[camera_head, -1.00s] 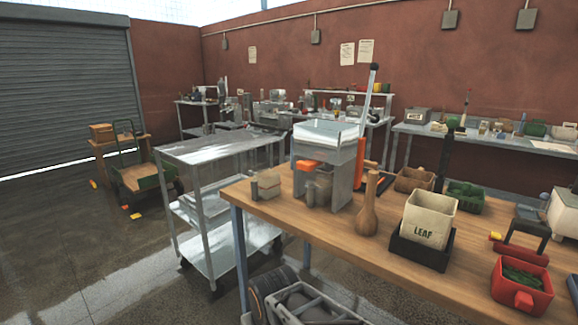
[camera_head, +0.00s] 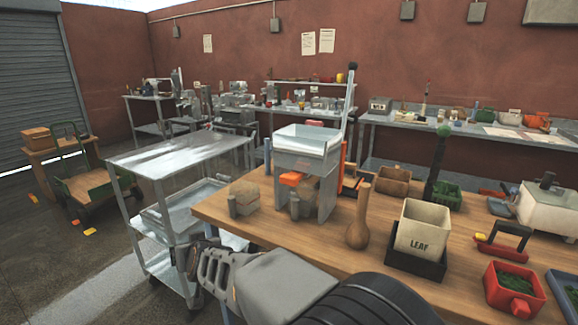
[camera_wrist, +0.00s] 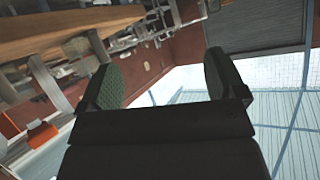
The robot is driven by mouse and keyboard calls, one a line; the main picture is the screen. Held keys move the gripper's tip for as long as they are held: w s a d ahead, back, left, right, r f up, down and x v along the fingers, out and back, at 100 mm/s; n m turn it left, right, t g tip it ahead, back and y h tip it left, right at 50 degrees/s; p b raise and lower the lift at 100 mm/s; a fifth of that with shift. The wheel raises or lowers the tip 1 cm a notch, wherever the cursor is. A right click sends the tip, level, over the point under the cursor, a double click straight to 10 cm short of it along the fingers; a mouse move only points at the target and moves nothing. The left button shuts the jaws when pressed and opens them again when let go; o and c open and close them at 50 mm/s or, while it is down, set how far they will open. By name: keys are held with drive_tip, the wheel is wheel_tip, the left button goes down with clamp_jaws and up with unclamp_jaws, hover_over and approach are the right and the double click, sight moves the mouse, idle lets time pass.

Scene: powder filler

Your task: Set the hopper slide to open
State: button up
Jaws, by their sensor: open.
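The powder filler is a grey stand (camera_head: 327,190) on the wooden table, with a pale, open-topped hopper (camera_head: 306,140) on top. An orange slide tab (camera_head: 291,179) sticks out on the left under the hopper. How far the slide is drawn cannot be told. My gripper (camera_head: 198,262) is in front of the table's left end, lower and nearer than the filler, and touches nothing visible. In the wrist view my gripper (camera_wrist: 162,78) is open and empty, its two dark green pads wide apart. An orange piece (camera_wrist: 42,134) shows there at left, perhaps the slide tab.
A scoop-like wooden pestle (camera_head: 358,225), a LEAF bin (camera_head: 421,228) and a red tub (camera_head: 514,288) stand right of the filler. A metal cart (camera_head: 175,158) stands beyond the table's left end.

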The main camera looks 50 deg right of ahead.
drive_tip(key=w+d+r+m+t+h+p, duration=0.1)
drive_tip(key=w+d+r+m+h, duration=0.15)
drive_tip(key=d+r, duration=0.2)
drive_tip(key=m+g+h+p, duration=0.4)
drive_tip(key=m+g+h, duration=0.45)
drive_tip(key=h, duration=0.45)
approach(287, 178)
drive_tip(key=p+x, duration=0.1)
drive_tip(key=x, duration=1)
drive_tip(key=shift+w+d+p, duration=0.1)
drive_tip(key=shift+d+p, duration=0.1)
drive_tip(key=shift+p, duration=0.1)
drive_tip(key=shift+c, duration=0.3)
